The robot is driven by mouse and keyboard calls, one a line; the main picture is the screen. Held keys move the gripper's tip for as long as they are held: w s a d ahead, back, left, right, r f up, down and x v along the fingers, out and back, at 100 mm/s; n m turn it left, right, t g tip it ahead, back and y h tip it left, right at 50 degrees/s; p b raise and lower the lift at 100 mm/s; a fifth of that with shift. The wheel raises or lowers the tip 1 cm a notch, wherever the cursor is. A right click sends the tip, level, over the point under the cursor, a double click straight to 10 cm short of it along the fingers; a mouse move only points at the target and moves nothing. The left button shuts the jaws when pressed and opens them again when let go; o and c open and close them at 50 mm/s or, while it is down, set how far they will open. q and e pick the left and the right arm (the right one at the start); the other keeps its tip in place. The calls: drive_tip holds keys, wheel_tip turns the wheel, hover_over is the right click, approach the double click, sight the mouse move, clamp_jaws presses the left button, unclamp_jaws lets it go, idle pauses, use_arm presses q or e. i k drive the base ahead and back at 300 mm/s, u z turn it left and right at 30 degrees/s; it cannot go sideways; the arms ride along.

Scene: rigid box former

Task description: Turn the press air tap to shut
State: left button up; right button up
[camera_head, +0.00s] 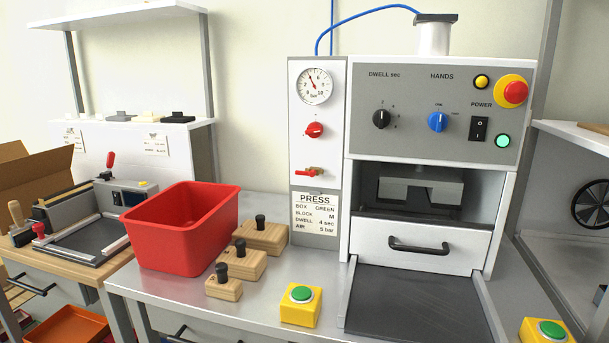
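The press air tap (306,172) is a small red lever handle on a brass-coloured body, low on the white air panel (334,215) at the left of the press. Its handle lies roughly horizontal. Above it are a round red knob (314,130) and a pressure gauge (315,86) marked bar, its needle pointing to the upper left. A card (317,218) headed PRESS hangs just below the tap. Neither of my grippers is in view, and nothing touches or covers the tap.
In front stand wooden blocks (262,237) with dark knobs, a red bin (180,228) and a yellow box with a green button (301,304). The press drawer (420,246) has a dark handle, with a dark plate (415,300) before it. Bare bench lies below the air panel.

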sight(313, 173)
drive_tip(key=u, duration=1)
drive_tip(key=i, duration=0.4)
drive_tip(key=z, duration=0.15)
